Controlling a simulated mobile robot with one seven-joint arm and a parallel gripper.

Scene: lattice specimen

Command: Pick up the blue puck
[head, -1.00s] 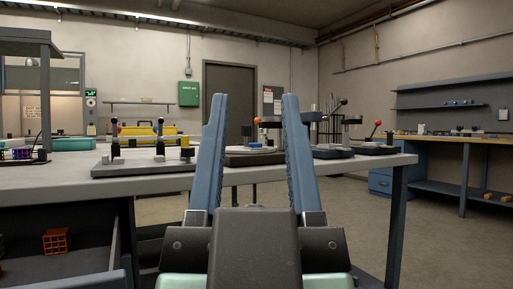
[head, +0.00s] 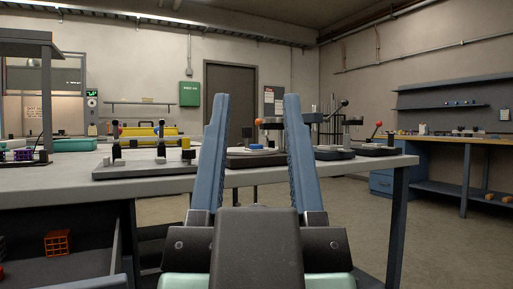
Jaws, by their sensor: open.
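My gripper (head: 256,98) is open in the middle of the head view, its two blue fingers pointing up and apart with nothing held between them. Beyond them stands a grey workbench (head: 60,178). On it, seen through the gap between the fingers, is a low dark fixture (head: 252,161) with a small, flat bluish piece (head: 256,147) on top. That piece may be the blue puck, but it is too small and far to be sure. An orange ball (head: 259,122) shows just above it. The right finger hides part of this fixture.
A light plate (head: 125,172) with black posts stands on the bench at left, and lever fixtures (head: 375,149) at right. An orange lattice block (head: 57,243) lies on the shelf below. A wooden-topped bench (head: 470,139) stands far right. The floor (head: 345,200) between benches is clear.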

